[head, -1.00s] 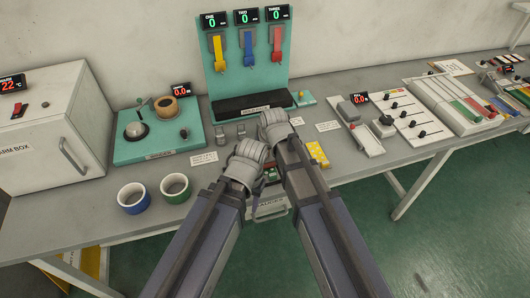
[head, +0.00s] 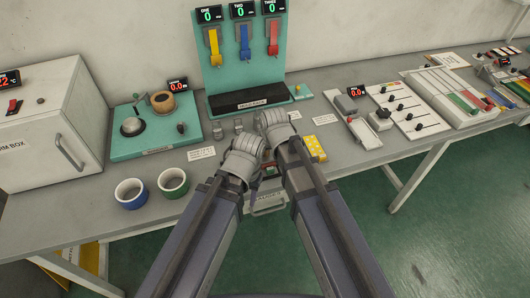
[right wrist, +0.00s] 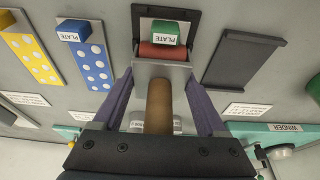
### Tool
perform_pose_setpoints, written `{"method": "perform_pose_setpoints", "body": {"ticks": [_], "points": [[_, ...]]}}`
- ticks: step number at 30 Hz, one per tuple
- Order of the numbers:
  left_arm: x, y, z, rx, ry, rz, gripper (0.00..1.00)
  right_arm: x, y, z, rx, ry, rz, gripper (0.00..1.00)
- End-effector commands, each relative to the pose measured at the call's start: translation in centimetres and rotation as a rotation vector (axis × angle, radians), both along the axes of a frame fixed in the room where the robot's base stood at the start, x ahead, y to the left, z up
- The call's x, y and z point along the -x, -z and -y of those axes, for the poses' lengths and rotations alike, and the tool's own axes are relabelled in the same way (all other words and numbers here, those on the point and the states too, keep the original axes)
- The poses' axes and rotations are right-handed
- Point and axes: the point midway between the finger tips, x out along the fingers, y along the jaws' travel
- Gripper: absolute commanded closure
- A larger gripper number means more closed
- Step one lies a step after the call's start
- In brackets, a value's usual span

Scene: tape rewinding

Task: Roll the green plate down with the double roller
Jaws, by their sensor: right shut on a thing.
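In the right wrist view my right gripper (right wrist: 159,105) is around the brown handle (right wrist: 158,108) of the double roller and shut on it. The roller's grey metal head and a red roller (right wrist: 163,51) point away from the wrist. The green plate (right wrist: 165,32), a small block labelled PLATE, is just beyond the red roller, in a dark frame. Whether they touch, I cannot tell. In the head view my right gripper (head: 273,124) is above the bench's front middle. My left gripper (head: 245,149) is beside it, its jaws hidden.
Yellow (right wrist: 28,52) and blue (right wrist: 86,54) dotted pieces lie on one side of the frame, a dark flat plate (right wrist: 245,57) on the other.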

Motion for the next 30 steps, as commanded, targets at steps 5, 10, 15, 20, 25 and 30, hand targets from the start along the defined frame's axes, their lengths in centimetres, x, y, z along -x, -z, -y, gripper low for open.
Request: {"method": "perform_pose_setpoints", "body": {"ticks": [5,10,15,20,25,30], "points": [[0.0,0.0,0.0,0.000,0.000,0.000,0.50,-0.2,0.0,0.0,0.000,0.000,-0.001,0.92],[0.0,0.0,0.0,0.000,0.000,0.000,0.50,-0.8,0.0,-0.2,0.000,0.000,-0.001,0.92],[0.0,-0.1,0.0,0.000,0.000,0.000,0.50,-1.5,0.0,-0.5,0.000,0.000,-0.001,0.92],[0.0,-0.1,0.0,0.000,0.000,0.000,0.50,-2.0,-0.1,-0.6,0.000,0.000,-0.001,0.92],[0.0,-0.1,0.0,0.000,0.000,0.000,0.50,-2.0,-0.1,-0.6,0.000,0.000,-0.001,0.92],[0.0,-0.1,0.0,0.000,0.000,0.000,0.50,-2.3,-0.1,-0.7,0.000,0.000,0.000,0.92]]}}
